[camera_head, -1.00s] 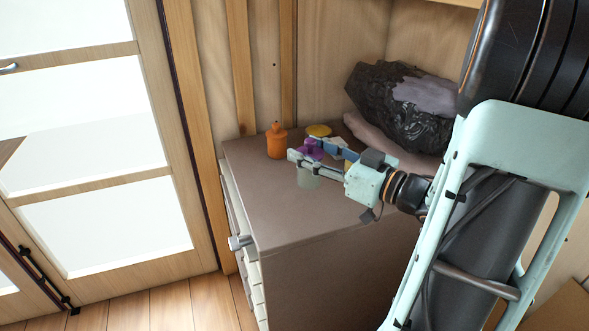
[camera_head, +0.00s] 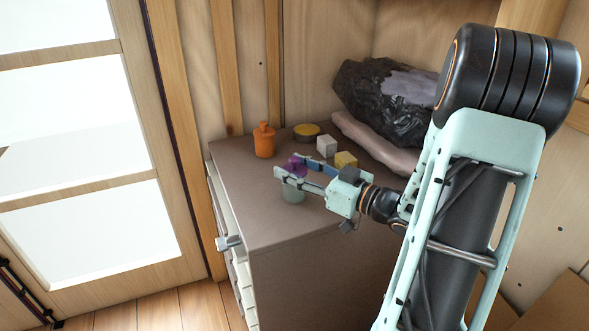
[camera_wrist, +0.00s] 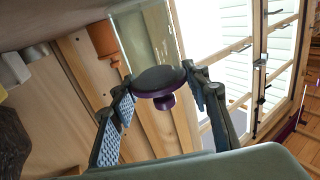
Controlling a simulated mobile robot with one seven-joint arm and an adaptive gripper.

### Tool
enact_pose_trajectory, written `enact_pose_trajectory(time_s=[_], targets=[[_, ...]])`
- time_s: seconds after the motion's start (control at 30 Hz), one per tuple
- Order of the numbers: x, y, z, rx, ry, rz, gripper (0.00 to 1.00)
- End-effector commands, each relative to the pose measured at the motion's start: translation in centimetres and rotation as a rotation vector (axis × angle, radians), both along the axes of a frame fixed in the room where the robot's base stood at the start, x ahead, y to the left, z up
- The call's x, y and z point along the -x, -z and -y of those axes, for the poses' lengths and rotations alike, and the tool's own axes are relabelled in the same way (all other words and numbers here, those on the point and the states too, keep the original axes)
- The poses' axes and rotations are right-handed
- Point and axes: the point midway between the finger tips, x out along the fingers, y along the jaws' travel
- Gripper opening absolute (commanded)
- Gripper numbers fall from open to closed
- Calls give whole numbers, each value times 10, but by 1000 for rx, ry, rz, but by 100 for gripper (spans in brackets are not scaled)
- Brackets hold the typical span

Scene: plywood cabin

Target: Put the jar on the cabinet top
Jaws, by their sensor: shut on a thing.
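The jar has a clear, greenish glass body (camera_head: 293,194) and a purple lid with a knob (camera_head: 294,165). In the wrist view, its dark purple lid (camera_wrist: 160,80) sits between the fingers, with the glass body (camera_wrist: 148,35) beyond it. My gripper (camera_head: 290,172) is shut on the jar near the lid; the fingers also show in the wrist view (camera_wrist: 160,85). The jar appears over the brown cabinet top (camera_head: 240,165). I cannot tell whether its base touches the surface.
An orange bottle (camera_head: 264,143) stands at the back left of the cabinet top. Behind my gripper are a yellow-topped dark round thing (camera_head: 306,132), a white block (camera_head: 326,147) and a yellow block (camera_head: 346,160). A dark bundle (camera_head: 385,100) lies behind. The front left is clear.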

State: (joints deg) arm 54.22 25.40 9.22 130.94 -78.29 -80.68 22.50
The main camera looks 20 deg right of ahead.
Motion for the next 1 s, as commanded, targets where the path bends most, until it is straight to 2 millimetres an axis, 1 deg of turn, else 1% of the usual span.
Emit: enact_pose_trajectory(time_s=[0.1,0.13,0.27,0.53,0.63,0.77,1.0], targets=[[0,4,0,-1,-1,0,16],[0,4,0,0,0,0,45],[0,3,0,0,0,0,60],[0,3,0,0,0,0,61],[0,-3,0,1,0,0,61],[16,-2,11,-1,4,-3,61],[62,-3,37,-2,5,-2,61]])
